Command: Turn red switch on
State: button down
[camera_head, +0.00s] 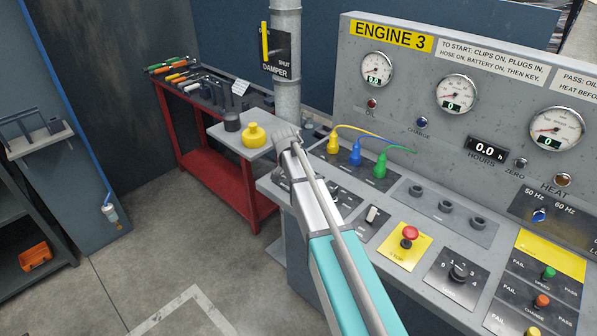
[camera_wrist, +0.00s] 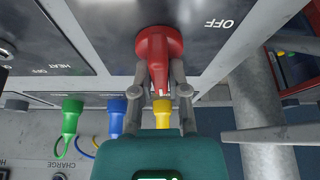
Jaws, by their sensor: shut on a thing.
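The red switch (camera_wrist: 158,45) is a round-based red knob with a narrow handle on a dark plate in the wrist view. The word OFF (camera_wrist: 218,23) is printed beside it and reads upside down there. My gripper (camera_wrist: 160,82) is shut on the handle, with one grey finger on each side. The handle points toward the gripper body. In the head view my gripper end (camera_head: 287,135) is over the left end of the console, and the red switch is hidden behind my arm.
Yellow, blue (camera_head: 355,157) and green (camera_head: 379,166) plugs stand close by along the console's back. A red stop button (camera_head: 409,233) and a rotary selector (camera_head: 460,271) are to the right. A grey pipe (camera_head: 287,60) rises behind. A red tool cart (camera_head: 215,160) stands left.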

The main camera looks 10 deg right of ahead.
jog(key=shift+m, duration=0.6)
jog(key=c, duration=0.6)
grip_release()
jog(key=shift+c, duration=0.2)
jog(key=shift+n, duration=0.3)
